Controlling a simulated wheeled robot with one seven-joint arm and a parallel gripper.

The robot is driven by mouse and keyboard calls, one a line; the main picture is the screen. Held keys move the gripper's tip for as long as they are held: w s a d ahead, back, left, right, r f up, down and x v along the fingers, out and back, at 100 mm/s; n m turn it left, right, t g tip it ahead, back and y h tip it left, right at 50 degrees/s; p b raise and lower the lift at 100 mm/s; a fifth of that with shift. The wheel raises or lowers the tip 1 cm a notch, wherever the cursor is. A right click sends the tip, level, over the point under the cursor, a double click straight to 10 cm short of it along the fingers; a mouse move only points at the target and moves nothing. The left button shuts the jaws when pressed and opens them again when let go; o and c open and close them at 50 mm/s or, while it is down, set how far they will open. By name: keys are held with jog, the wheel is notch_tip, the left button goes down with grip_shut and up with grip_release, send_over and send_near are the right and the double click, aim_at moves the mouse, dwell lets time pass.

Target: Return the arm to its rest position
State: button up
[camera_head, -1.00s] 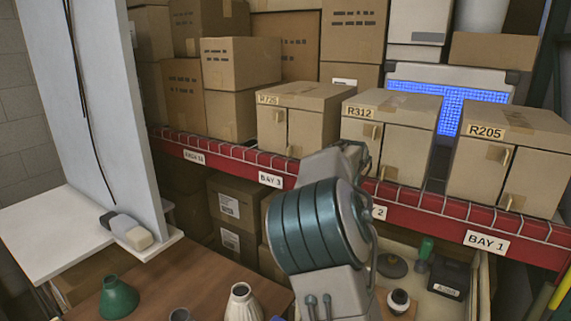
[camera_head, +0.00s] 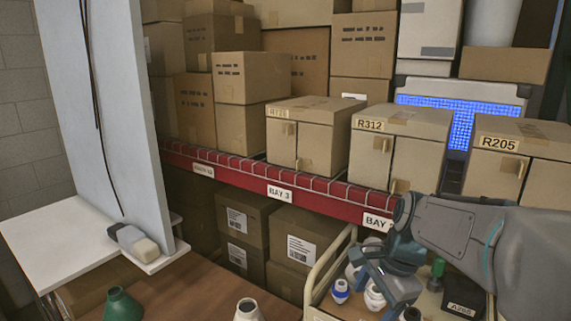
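My arm reaches in from the right edge, and its bluish-grey end with my gripper (camera_head: 392,284) hangs over the cream-rimmed tray (camera_head: 325,265) at the lower right. I cannot make out the fingertips clearly, nor whether they are open or shut. No held object can be made out. White lamp parts, one with a blue band (camera_head: 340,291) and another (camera_head: 375,295) beside it, show in the tray close to the left of the gripper. A green part (camera_head: 437,270) and a dark labelled box (camera_head: 463,301) are partly hidden by the arm.
A red shelf edge (camera_head: 325,195) with cartons (camera_head: 385,148) on it runs behind the arm. A brown table (camera_head: 185,295) at the lower left holds a green shade (camera_head: 121,304) and a white ribbed part (camera_head: 247,310). A white upright panel (camera_head: 105,120) stands at the left.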

jog(key=s+a+f+n+t+h+b, duration=0.1)
jog(key=s+f+n+t+h, duration=0.1)
jog(key=s+n, duration=0.9)
jog(key=shift+s+a+f+n, duration=0.35)
jog(key=shift+f+n, duration=0.2)
jog(key=shift+n, duration=1.15)
jog(key=shift+c, duration=0.3)
